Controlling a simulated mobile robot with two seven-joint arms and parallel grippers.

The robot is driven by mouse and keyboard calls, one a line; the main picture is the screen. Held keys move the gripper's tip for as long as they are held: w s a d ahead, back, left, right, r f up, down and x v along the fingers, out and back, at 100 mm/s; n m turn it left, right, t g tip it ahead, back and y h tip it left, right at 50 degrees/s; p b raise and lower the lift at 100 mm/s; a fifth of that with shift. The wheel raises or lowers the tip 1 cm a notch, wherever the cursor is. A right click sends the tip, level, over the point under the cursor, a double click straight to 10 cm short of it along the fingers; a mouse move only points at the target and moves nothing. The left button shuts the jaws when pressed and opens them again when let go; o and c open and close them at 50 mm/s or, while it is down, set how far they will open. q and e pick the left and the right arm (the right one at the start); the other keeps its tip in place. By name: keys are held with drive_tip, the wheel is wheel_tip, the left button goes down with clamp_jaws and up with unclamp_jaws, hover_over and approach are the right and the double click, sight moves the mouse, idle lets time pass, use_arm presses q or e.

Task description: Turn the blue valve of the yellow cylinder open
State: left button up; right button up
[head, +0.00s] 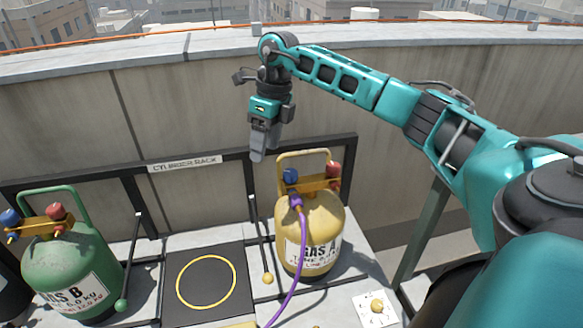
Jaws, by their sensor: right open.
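The yellow cylinder (312,232), labelled GAS A, stands upright in the rack right of centre. Its blue valve (290,176) is on the left of its top fitting and its red valve (334,170) is on the right. A purple hose (295,240) runs from the fitting down the front. My right gripper (260,148) points down, open and empty, above and to the left of the blue valve, apart from it. My left gripper is not in view.
A green cylinder (72,270), labelled GAS B, with its own blue and red valves, stands at left. A black pad with a yellow ring (181,284) lies between the cylinders. A rack rail (120,172) and parapet wall (190,110) stand behind. Thin rods lean near both cylinders.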

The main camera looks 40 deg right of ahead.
wheel_tip(320, 180, up, 3)
drive_tip(key=m+h, duration=0.1)
drive_tip(key=h, duration=0.1)
hover_over(291, 172)
wheel_tip(291, 172, down, 12)
drive_tip(key=shift+f, duration=0.2)
drive_tip(key=c, duration=1.1)
